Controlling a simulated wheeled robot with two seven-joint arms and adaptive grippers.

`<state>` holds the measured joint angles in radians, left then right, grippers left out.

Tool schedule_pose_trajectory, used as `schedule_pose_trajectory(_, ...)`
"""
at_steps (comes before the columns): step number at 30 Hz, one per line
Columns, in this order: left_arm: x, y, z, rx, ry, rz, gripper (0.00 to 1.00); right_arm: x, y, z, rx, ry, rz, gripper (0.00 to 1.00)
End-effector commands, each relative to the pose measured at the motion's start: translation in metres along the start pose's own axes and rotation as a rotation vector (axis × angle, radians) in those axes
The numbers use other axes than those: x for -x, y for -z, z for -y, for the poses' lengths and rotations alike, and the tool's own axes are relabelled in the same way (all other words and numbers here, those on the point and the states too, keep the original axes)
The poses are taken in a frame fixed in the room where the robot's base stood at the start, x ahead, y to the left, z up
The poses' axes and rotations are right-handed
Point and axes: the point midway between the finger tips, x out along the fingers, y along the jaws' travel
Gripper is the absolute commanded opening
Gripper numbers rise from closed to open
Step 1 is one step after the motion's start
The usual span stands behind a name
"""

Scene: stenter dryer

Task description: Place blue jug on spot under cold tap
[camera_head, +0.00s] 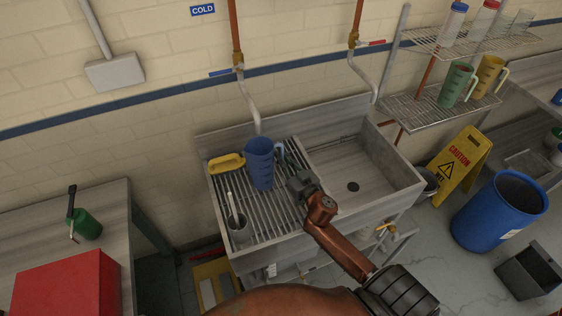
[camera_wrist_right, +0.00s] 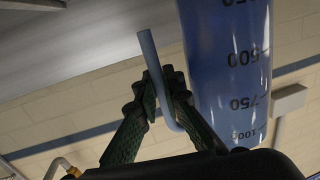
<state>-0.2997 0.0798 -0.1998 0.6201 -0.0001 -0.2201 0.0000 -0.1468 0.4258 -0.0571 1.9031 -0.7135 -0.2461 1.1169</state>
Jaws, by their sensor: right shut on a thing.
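The blue jug (camera_head: 259,168) is upright over the slatted left part of the sink (camera_head: 262,222). In the head view its rim lies just below the end of the cold tap's spout (camera_head: 251,105). The cold tap has a blue lever (camera_head: 221,72) under the COLD sign (camera_head: 202,10). My right gripper (camera_head: 285,160) is at the jug's right side. In the right wrist view its fingers (camera_wrist_right: 162,92) are closed around the jug's handle (camera_wrist_right: 150,55), beside the marked jug wall (camera_wrist_right: 228,70). I cannot tell whether the jug's base touches the slats. My left gripper is not in view.
A yellow object (camera_head: 226,163) lies left of the jug. A grey cup (camera_head: 238,222) with a pale rod stands at the front left of the slats. The tap with the red lever (camera_head: 376,42) hangs over the empty right basin (camera_head: 352,186). Shelves (camera_head: 425,112) stand right.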

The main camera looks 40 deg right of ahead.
Motion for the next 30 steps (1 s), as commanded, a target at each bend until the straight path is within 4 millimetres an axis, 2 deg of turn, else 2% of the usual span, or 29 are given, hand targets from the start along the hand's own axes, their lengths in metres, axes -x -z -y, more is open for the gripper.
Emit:
schedule_pose_trajectory(1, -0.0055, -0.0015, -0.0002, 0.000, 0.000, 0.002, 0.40, 0.0000, -0.0126, 0.0000, -0.002, -0.002, 0.003, 0.00)
schedule_pose_trajectory(3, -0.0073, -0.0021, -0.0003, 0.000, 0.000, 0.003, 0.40, 0.0000, -0.0185, 0.0001, -0.002, -0.001, 0.002, 0.00)
schedule_pose_trajectory(15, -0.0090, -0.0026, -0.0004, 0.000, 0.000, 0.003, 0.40, 0.0000, -0.0220, 0.0003, -0.001, 0.000, 0.000, 0.00)
schedule_pose_trajectory(16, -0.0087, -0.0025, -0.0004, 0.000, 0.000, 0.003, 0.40, 0.0001, -0.0219, 0.0002, 0.000, 0.000, 0.001, 0.09)
schedule_pose_trajectory(23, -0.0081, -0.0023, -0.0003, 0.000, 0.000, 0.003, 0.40, 0.0001, -0.0212, 0.0002, 0.000, 0.000, 0.001, 0.25)
schedule_pose_trajectory(30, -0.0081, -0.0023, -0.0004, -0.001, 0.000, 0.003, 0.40, 0.0001, -0.0210, 0.0003, 0.000, 0.000, 0.001, 0.25)
